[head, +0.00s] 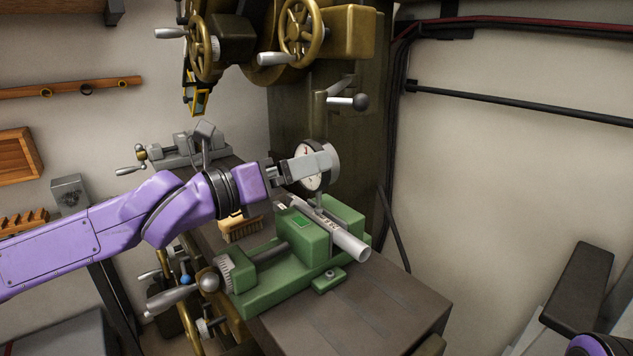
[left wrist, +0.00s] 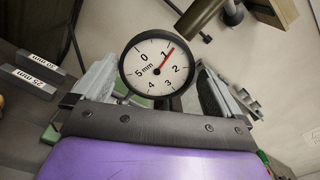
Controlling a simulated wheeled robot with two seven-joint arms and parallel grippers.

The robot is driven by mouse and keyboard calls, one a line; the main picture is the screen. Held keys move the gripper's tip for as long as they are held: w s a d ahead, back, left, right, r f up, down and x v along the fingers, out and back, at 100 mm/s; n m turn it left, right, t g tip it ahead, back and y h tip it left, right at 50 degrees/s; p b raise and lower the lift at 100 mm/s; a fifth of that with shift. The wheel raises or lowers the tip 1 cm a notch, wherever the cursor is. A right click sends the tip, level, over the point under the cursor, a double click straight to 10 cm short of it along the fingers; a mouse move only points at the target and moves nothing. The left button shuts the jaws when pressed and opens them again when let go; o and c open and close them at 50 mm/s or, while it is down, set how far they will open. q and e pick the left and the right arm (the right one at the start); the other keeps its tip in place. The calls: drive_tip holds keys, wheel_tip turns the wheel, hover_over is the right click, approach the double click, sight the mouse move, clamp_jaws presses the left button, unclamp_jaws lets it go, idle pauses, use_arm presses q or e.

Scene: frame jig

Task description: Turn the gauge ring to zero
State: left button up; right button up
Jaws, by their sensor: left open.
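The dial gauge (head: 319,147) has a white face and a dark rim and stands above the green vise. In the left wrist view the gauge (left wrist: 150,75) shows numbers 0 to 5 and "mm". Its red needle points up-right, just past the 1, and the 0 sits at upper left. My left gripper (head: 316,166) is open, its fingers on either side of the gauge; one finger covers part of the face in the head view. In the left wrist view the fingers stand apart from the rim. My right gripper is out of view.
The green vise (head: 262,290) holds a grey cylinder (head: 350,246) on the dark table (head: 385,310). A brush (head: 240,230) lies behind it. The machine column and brass handwheels (head: 300,32) rise behind. The table's front right is clear.

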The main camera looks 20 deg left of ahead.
use_arm(q)
drive_tip(key=shift+w+a+f, duration=0.1)
drive_tip(key=shift+w+f, duration=0.05)
drive_tip(key=shift+w, duration=0.05)
drive_tip(key=shift+w+d, duration=0.25)
drive_tip(key=shift+w, duration=0.15)
drive_tip(key=shift+s, duration=0.3)
drive_tip(key=shift+s+a, duration=0.2)
drive_tip(key=shift+s, duration=0.05)
drive_tip(key=shift+w, duration=0.1)
drive_tip(key=shift+d, duration=0.1)
drive_tip(key=c, duration=0.5)
